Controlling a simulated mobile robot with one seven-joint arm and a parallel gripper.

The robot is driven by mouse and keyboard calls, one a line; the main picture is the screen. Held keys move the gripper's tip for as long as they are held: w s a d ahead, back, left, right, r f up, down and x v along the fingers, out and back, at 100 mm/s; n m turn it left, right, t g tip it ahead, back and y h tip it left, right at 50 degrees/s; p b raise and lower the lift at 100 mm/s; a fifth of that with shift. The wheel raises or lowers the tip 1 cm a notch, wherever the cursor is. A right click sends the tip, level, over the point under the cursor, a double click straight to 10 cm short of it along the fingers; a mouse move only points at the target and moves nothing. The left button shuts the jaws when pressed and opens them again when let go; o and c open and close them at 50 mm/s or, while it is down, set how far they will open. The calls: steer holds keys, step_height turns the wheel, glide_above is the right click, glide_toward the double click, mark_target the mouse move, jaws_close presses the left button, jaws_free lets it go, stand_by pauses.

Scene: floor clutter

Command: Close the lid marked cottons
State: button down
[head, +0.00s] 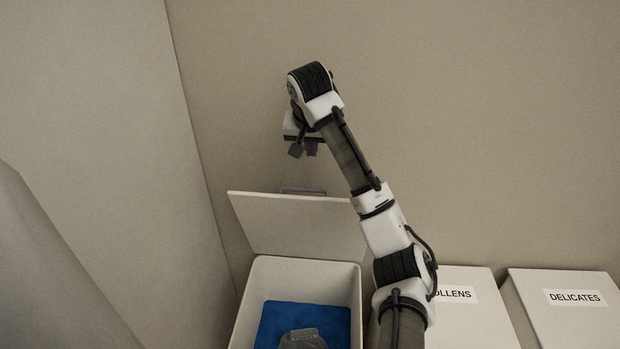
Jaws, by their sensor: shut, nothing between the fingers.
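One bin lid (290,222) stands raised behind its open bin (246,301), near the wall. No label shows on the side of this lid facing me, so I cannot read whether it says cottons. A small grey handle or tab (302,190) shows at its top edge. My gripper (303,150) is above and behind the lid's top edge in the picture, pointing down and shut. It appears apart from the lid. Its fingertips are small and partly hidden by the arm.
The open bin holds blue cloth (275,322) and a grey item (302,339). To the right are two shut lids, one partly hidden and ending "OLLENS" (466,320), one marked "DELICATES" (575,318). Walls stand behind and at left.

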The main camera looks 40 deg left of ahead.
mark_target(312, 168)
steer(key=shift+h, duration=0.3)
steer(key=p+x, duration=0.1)
steer(key=x, duration=0.4)
steer(key=p+x, duration=0.1)
steer(key=x, duration=0.3)
steer(key=shift+a+f, duration=0.25)
steer(key=shift+f, duration=0.1)
steer(key=shift+s+d+f+p, duration=0.1)
steer(key=shift+s+d+p, duration=0.1)
steer(key=shift+s+d, duration=0.3)
steer(key=shift+s+d+f+p, duration=0.1)
steer(key=shift+s+d+p, duration=0.1)
steer(key=shift+s, duration=0.5)
steer(key=shift+s+d+f+p, duration=0.15)
steer(key=shift+s+d, duration=0.15)
steer(key=shift+s, duration=0.3)
steer(key=shift+r, duration=0.1)
